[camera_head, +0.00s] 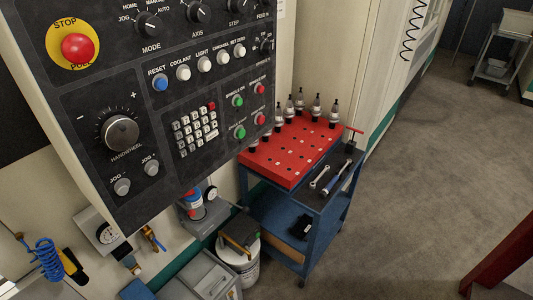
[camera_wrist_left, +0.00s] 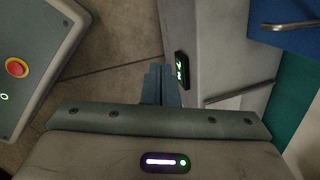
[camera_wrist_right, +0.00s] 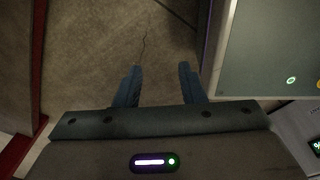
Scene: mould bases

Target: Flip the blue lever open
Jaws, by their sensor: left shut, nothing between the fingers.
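In the head view, small fittings sit low on the machine wall: a gauge (camera_head: 108,233), a brass-coloured fitting with a blue part (camera_head: 152,238), and a red and blue cylinder (camera_head: 192,201) beside another gauge. My left gripper (camera_wrist_left: 161,72) is shut and empty in the left wrist view, over a floor and a pale casing. My right gripper (camera_wrist_right: 159,72) is open and empty in the right wrist view, above bare floor. Neither gripper shows in the head view.
A large control panel (camera_head: 150,60) fills the upper left of the head view. A blue cart (camera_head: 283,222) with a red tool rack (camera_head: 290,155) stands right of it. A white bucket (camera_head: 240,264) stands below. Open floor (camera_head: 410,190) lies to the right.

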